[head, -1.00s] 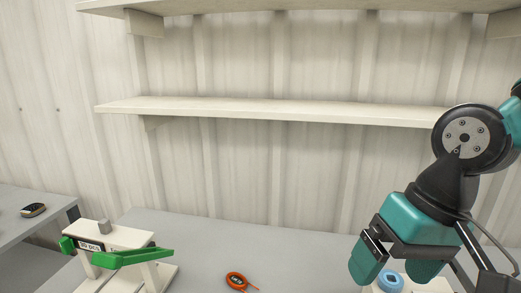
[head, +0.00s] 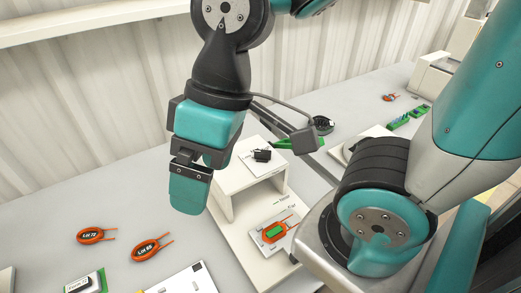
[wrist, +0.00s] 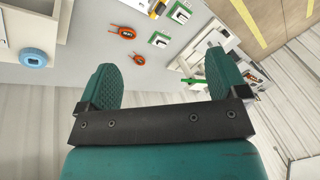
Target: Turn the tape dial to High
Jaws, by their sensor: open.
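A round blue ribbed dial (wrist: 33,55), likely the tape dial, sits on a white housing (wrist: 42,30) at the left edge of the wrist view. No High mark on it can be made out. The dial does not show in the head view. My gripper (wrist: 161,85) is open, with its two teal fingers apart and nothing between them. The dial lies to the left of the fingers in the wrist view. In the head view my gripper (head: 189,195) points down above the table, left of a white stand, and one finger largely hides the other.
The white stand (head: 240,185) carries a black part (head: 262,155); its base holds an orange coil (head: 289,222) with a green piece. Two labelled orange coils (head: 92,236) (head: 146,249) lie on the grey table (head: 60,200). A white card (head: 185,281) lies in front.

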